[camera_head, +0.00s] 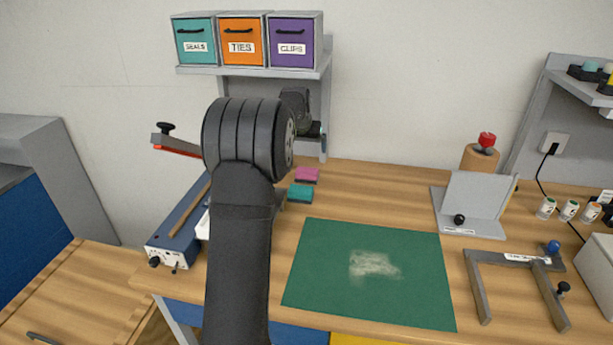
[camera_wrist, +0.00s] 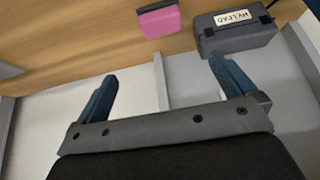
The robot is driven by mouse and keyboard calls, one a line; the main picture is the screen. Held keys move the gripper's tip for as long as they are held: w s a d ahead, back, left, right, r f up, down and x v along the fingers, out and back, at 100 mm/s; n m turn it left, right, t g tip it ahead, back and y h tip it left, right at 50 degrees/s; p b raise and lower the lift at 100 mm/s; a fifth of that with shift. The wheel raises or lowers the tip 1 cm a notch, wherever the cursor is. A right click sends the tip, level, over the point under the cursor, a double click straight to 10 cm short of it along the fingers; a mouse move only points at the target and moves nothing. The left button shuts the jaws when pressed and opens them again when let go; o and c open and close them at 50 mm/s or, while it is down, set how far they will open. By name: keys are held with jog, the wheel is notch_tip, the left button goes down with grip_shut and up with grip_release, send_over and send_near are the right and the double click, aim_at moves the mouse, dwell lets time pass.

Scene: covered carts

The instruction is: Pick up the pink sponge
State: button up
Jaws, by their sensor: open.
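The pink sponge (camera_head: 307,174) lies on the wooden bench, just behind a teal sponge (camera_head: 300,192), right of my arm in the head view. In the wrist view the pink sponge (camera_wrist: 158,20) shows at the top, on wood, beyond the gap between my fingertips. My gripper (camera_wrist: 160,88) has its two blue fingers spread wide, with nothing held between them. The sponge is apart from both fingers. In the head view my arm hides much of the area around the gripper, so its fingers cannot be made out clearly.
A dark labelled box (camera_wrist: 237,32) sits right of the sponge in the wrist view. A shelf (camera_head: 250,71) with teal, orange and purple bins stands behind. A green mat (camera_head: 330,300) with a pale smudge lies in front; a blue-grey device (camera_head: 182,225) is left.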

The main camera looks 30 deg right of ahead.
send_near(307, 170)
jog(key=x, duration=0.5)
jog(key=shift+d+r, duration=0.15)
jog(key=shift+d, duration=0.2)
jog(key=shift+a+f+x, duration=0.1)
jog(key=shift+a+x, duration=0.1)
jog(key=shift+x, duration=1.15)
jog(key=shift+a+f+x, duration=0.1)
jog(key=shift+a+x, duration=0.1)
jog(key=shift+x, duration=1.15)
jog(key=shift+s, duration=0.1)
jog(key=c, duration=1)
jog(key=shift+r, duration=0.1)
jog(key=shift+r, duration=0.6)
notch_tip(307, 170, up, 3)
jog(key=shift+f, duration=0.15)
jog(key=s+d+r, duration=0.1)
jog(key=s+r, duration=0.1)
jog(key=s, duration=0.1)
jog(key=s+d+r, duration=0.1)
jog(key=s+r, duration=0.1)
jog(key=s, duration=0.2)
jog(key=s+d+r, duration=0.1)
jog(key=s+r, duration=0.2)
jog(key=s, duration=0.1)
jog(key=shift+d, duration=0.4)
